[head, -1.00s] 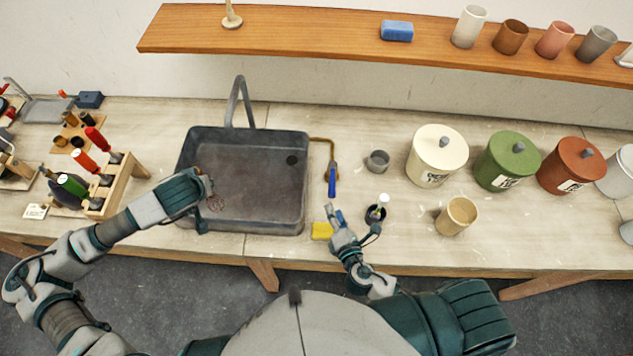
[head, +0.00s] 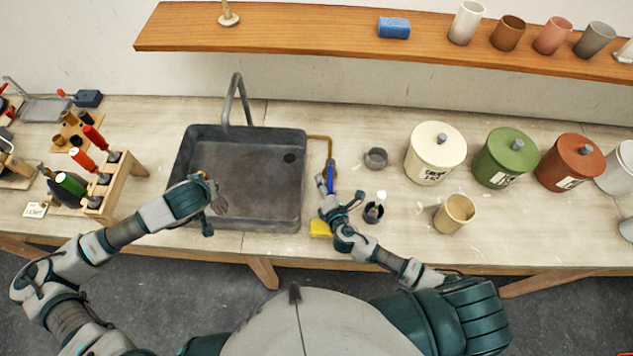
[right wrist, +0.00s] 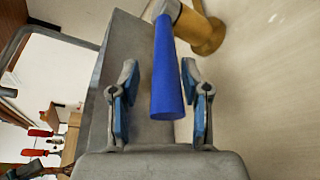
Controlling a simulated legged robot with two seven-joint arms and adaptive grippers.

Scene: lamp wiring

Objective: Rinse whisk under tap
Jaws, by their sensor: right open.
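The sink (head: 262,212) is a grey basin with a bent grey spout (head: 236,92) at its back edge. My left gripper (head: 208,186) is over the sink's left side and appears closed around the whisk (head: 219,205); its fingers are hard to make out. The whisk's wire end hangs over the basin. The tap's blue handle (head: 331,172) is on a brass pipe right of the sink. My right gripper (head: 326,187) is at this handle. In the right wrist view the blue handle (right wrist: 167,75) lies between the open fingers (right wrist: 163,105), with gaps on both sides.
A yellow sponge (head: 320,228) and a dark cup with a white-topped brush (head: 374,210) are near my right gripper. A small grey cup (head: 376,158), a tan cup (head: 454,213) and lidded canisters (head: 435,155) stand to the right. A wooden tool rack (head: 120,185) is left.

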